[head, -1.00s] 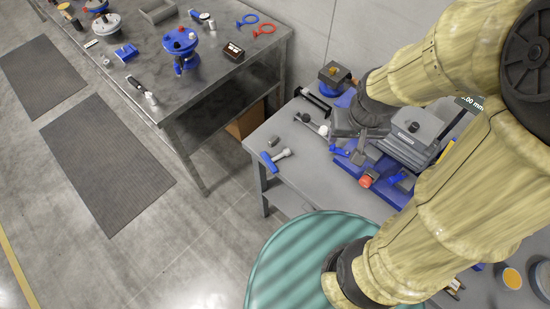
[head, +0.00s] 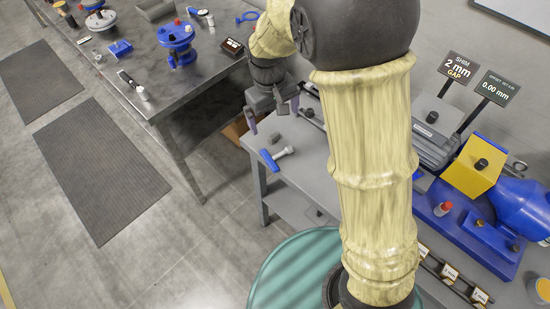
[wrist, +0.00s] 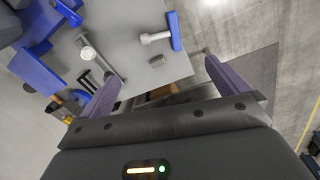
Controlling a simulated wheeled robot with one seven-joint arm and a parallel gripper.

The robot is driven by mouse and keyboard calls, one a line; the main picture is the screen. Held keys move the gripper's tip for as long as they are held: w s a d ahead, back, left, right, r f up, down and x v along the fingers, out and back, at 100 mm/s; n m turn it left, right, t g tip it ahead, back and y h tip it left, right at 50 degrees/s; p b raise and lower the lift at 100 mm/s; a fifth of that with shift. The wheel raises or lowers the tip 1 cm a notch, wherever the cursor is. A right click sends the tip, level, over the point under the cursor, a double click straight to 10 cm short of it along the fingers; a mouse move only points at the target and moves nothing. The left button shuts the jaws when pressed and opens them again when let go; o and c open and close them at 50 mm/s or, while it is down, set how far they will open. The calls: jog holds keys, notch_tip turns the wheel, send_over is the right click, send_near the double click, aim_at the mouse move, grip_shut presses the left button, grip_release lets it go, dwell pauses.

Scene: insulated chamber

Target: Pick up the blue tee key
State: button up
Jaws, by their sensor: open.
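The blue tee key (head: 270,160) lies on the grey table near its left corner, its blue crossbar toward the table edge and its pale shaft and knob pointing right. In the wrist view the tee key (wrist: 174,33) lies beyond the fingers, up and slightly right of centre. My gripper (head: 274,114) is open and empty, held above the back left edge of the table, apart from the key. In the wrist view the two purple fingers of my gripper (wrist: 160,73) are spread wide with nothing between them.
A small grey block (head: 274,138) lies close to the key; it also shows in the wrist view (wrist: 184,65). The blue fixture (head: 455,235) with a yellow block stands right. A workbench (head: 190,90) is at left.

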jog(key=p, duration=0.1)
send_over(278, 153)
notch_tip(278, 153, down, 12)
jog(key=shift+s+a+f, duration=0.1)
jog(key=shift+s, duration=0.05)
dwell(0.4)
jog(key=shift+f+p, duration=0.75)
jog(key=shift+f, duration=1.85)
jog(key=shift+c, duration=0.4)
jog(key=c, duration=1)
jog(key=shift+o, duration=0.2)
jog(key=shift+r, duration=0.15)
